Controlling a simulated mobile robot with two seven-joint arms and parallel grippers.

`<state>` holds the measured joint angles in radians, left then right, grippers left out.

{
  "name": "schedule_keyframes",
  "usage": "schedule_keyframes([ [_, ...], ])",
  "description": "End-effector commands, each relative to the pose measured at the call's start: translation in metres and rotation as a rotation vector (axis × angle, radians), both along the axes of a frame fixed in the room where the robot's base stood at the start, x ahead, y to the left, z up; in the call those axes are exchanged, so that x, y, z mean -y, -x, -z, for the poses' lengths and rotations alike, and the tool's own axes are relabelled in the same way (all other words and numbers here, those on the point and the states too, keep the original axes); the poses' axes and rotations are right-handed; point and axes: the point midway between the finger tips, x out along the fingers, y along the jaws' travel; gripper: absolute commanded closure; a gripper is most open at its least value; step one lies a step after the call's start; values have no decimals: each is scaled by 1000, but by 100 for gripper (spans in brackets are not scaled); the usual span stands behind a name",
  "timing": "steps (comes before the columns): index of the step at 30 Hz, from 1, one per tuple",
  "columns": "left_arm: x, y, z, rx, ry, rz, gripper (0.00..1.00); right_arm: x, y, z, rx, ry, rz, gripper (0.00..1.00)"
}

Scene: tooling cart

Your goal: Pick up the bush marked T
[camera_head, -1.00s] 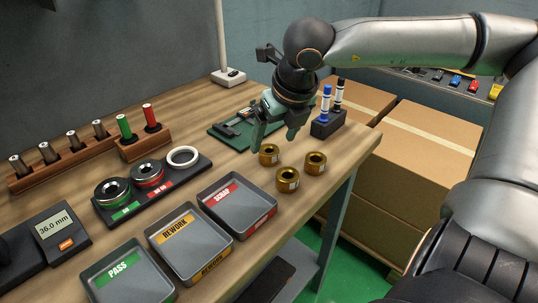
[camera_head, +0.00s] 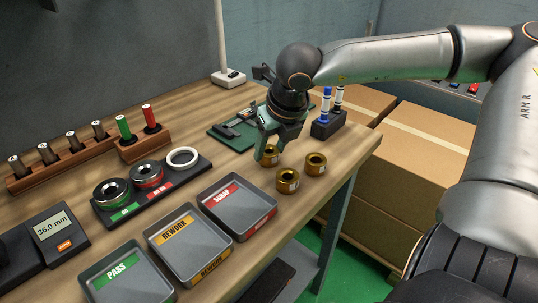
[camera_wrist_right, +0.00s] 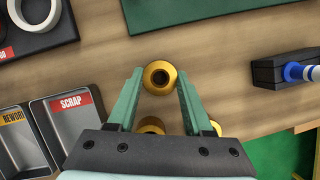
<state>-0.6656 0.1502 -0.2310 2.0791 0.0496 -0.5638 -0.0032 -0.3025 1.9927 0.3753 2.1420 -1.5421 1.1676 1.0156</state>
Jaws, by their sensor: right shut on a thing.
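Three brass bushes are near the table's right edge. The back-left bush (camera_head: 271,158) is between the fingers of my right gripper (camera_head: 270,150), which is shut on it. In the right wrist view this bush (camera_wrist_right: 160,77) sits between the green fingertips, its bore facing the camera. The front bush (camera_head: 288,181) and the right bush (camera_head: 315,163) stand free on the table, each with a small pale label. The letters on the labels are too small to read, so I cannot tell which is marked T. My left gripper is not in view.
Grey trays marked SCRAP (camera_head: 237,208), REWORK (camera_head: 190,243) and PASS (camera_head: 127,277) stand at the front. A black marker holder (camera_head: 327,124) is right of the gripper, and a green mat (camera_head: 230,135) lies behind. The table edge is close on the right.

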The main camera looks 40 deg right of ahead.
Motion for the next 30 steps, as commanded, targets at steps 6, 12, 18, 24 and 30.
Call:
schedule_keyframes([
  [6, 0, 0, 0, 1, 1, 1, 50, 0, 0, 0, 0, 0, 0, 83],
  [12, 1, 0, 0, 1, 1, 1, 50, 0, 0, 0, 0, 0, 0, 100],
  [18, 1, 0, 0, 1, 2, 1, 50, 0, 0, 0, 0, 0, 0, 100],
  [24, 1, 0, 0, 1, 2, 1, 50, 0, 0, -1, 3, 1, 0, 100],
  [30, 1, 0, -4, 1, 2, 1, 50, 0, -1, -20, 7, 3, -1, 100],
])
